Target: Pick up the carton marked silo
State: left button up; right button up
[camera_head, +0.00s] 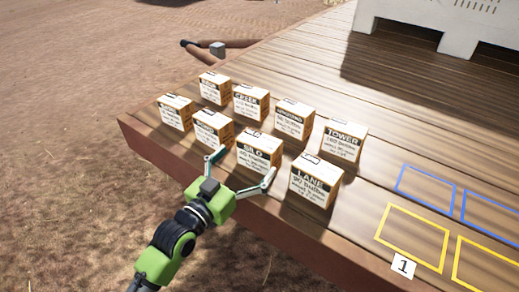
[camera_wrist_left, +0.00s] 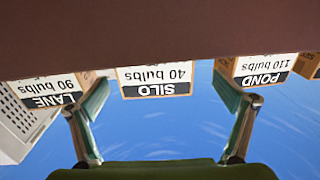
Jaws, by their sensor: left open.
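The silo carton (camera_head: 259,152) is a small tan box with a white label and black name band. It stands upright in the front row on the wooden deck. In the left wrist view it appears upside down (camera_wrist_left: 156,78), reading "SILO 40 bulbs". My left gripper (camera_head: 245,164) is open at the deck's front edge, its fingers spread toward the silo carton. In the left wrist view the carton lies between the two finger lines, beyond the tips, apart from them. My right gripper is not in view.
The lane carton (camera_head: 315,184) stands right of the silo carton and the pond carton (camera_wrist_left: 262,70) on its other side. Several more cartons stand around, including tower (camera_head: 343,142). Yellow and blue outlines mark bare deck at right. A white crate (camera_head: 425,25) stands behind.

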aim_at(253, 157)
pick_arm(q)
jog(key=shift+w+d+r+p, duration=0.15)
jog(key=shift+w+d+p, duration=0.2)
jog(key=shift+w, duration=0.1)
jog(key=x, duration=0.1)
jog(key=p+x, duration=0.1)
jog(key=x, duration=0.1)
jog(key=shift+d, duration=0.35)
jog(key=shift+w+d, duration=0.3)
jog(key=shift+w, duration=0.15)
jog(key=c, duration=1.6)
